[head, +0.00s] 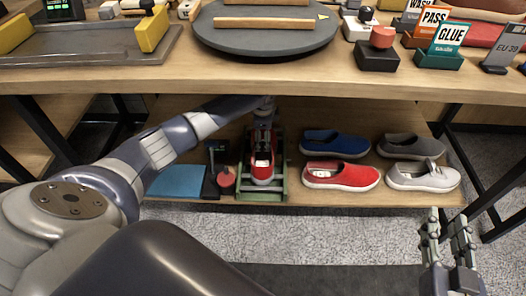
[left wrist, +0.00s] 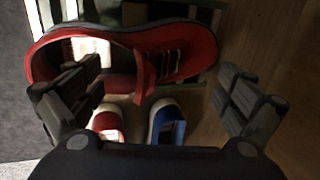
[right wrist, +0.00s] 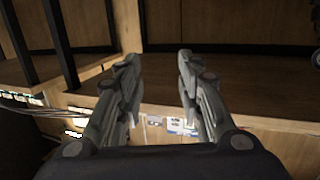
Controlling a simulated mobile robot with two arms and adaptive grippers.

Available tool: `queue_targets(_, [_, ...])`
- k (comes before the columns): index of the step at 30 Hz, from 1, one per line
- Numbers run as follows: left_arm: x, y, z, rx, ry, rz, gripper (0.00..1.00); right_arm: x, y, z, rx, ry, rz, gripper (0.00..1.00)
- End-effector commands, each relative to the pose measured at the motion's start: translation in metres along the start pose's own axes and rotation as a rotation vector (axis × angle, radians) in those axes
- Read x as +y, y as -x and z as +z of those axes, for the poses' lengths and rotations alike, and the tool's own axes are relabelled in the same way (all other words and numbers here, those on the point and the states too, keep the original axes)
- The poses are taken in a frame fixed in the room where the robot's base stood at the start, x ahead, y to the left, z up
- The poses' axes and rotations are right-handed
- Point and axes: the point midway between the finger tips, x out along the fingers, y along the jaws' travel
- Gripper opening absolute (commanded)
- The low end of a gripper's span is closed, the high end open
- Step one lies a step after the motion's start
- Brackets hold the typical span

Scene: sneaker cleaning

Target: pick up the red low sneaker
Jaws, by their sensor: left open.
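The red low sneaker (head: 262,167) has laces and a pale insole. It sits in a green-edged rack (head: 282,182) on the lower shelf, toe pointing away. My left gripper (head: 263,118) reaches in under the tabletop above the sneaker; its fingers are hard to make out there. In the left wrist view the sneaker (left wrist: 182,48) lies crosswise just beyond the left gripper (left wrist: 155,88). The fingers are wide apart, one in front of the shoe's opening; I cannot tell whether it touches. My right gripper (head: 447,235) is open and empty at the right; it also shows in the right wrist view (right wrist: 158,62).
On the shelf stand a red slip-on (head: 340,177), a blue slip-on (head: 335,144) and grey shoes (head: 422,177). A blue sheet (head: 176,181) and a dark stand with a red disc (head: 225,179) are left of the rack. The tabletop edge (head: 350,92) overhangs the shelf.

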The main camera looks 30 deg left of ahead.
Motion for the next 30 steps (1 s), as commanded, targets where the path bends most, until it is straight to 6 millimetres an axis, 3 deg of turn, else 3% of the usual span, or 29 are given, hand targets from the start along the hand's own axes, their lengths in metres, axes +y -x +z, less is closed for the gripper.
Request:
queue_targets(11, [0.001,-0.015,-0.001,0.0,-0.001,0.001,0.96,-0.004,-0.002,-0.028,0.146,-0.003,-0.009,0.34])
queue_targets(24, [0.001,-0.051,0.0,0.0,0.0,0.001,0.96,-0.013,0.019,-0.099,0.539,-0.014,-0.03,0.34])
queue_targets(30, [0.001,-0.06,-0.001,0.001,-0.001,0.0,0.96,-0.015,0.032,-0.119,0.655,-0.019,-0.036,0.34])
